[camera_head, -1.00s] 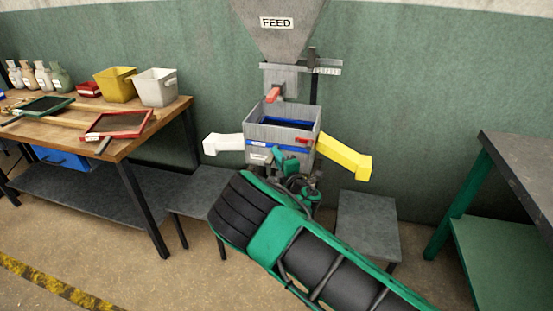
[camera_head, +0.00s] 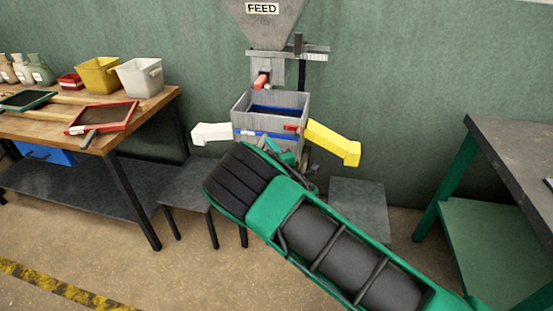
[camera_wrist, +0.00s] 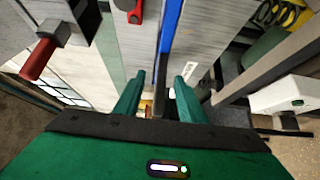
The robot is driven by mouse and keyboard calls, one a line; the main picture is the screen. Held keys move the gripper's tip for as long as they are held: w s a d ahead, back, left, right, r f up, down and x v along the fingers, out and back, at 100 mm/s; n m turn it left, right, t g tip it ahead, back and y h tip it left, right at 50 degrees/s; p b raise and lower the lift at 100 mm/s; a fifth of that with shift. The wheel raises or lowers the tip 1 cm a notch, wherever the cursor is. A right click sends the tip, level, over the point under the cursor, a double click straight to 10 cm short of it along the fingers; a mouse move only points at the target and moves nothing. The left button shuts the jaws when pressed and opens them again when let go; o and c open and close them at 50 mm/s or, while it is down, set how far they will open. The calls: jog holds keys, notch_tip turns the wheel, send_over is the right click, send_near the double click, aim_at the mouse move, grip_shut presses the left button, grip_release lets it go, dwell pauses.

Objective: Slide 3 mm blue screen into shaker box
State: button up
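The grey shaker box (camera_head: 241,106) stands against the wall below the feed hopper. A blue strip (camera_head: 247,132) of the blue screen crosses its front, and blue also shows inside the box. In the wrist view the screen's blue edge (camera_wrist: 169,28) runs away from me, with a dark handle (camera_wrist: 160,88) at its near end. My gripper (camera_wrist: 160,77) has its two green fingers apart, one on each side of the handle, with visible gaps. In the head view my gripper (camera_head: 284,150) is at the box front, partly hidden by my arm. How deep the screen sits is unclear.
A white spout (camera_head: 212,133) and a yellow spout (camera_head: 334,143) stick out from the box sides. A red latch (camera_head: 292,127) is on its front. The wooden table (camera_head: 150,109) at left holds a red-framed screen (camera_head: 103,117) and bins. A dark bench (camera_head: 500,140) stands at right.

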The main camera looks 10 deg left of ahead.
jog(key=v, duration=0.6)
dwell(0.3)
jog(key=shift+s, duration=0.1)
